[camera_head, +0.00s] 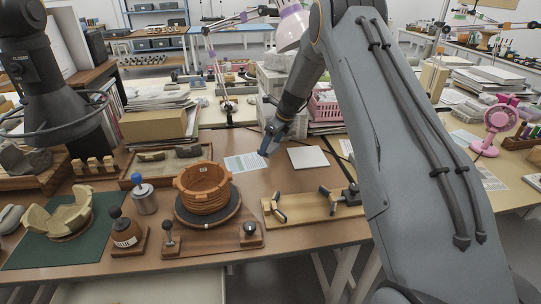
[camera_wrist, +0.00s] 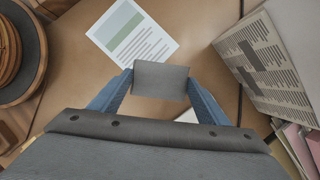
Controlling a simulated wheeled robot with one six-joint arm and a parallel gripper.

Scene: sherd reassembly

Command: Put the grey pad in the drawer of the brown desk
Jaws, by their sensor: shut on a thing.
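My gripper (camera_wrist: 160,84) is shut on the grey pad (camera_wrist: 161,77), a small flat grey rectangle between the two blue fingers in the wrist view. In the head view my gripper (camera_head: 267,147) points down over the back middle of the brown desk (camera_head: 270,178); the pad cannot be made out there. A printed sheet (camera_wrist: 132,34) lies on the desk beyond the pad. A pale flat surface (camera_head: 150,291) shows below the desk's front edge; I cannot tell whether it is an open drawer.
A ringed clay pot (camera_head: 203,190) stands on a dark round stand at the desk's middle. A wooden clamp board (camera_head: 305,206) lies to its right. A pale square sheet (camera_head: 308,157) lies right of my gripper. A green mat (camera_head: 40,250) with sherds lies left. Papers and boxes crowd the back.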

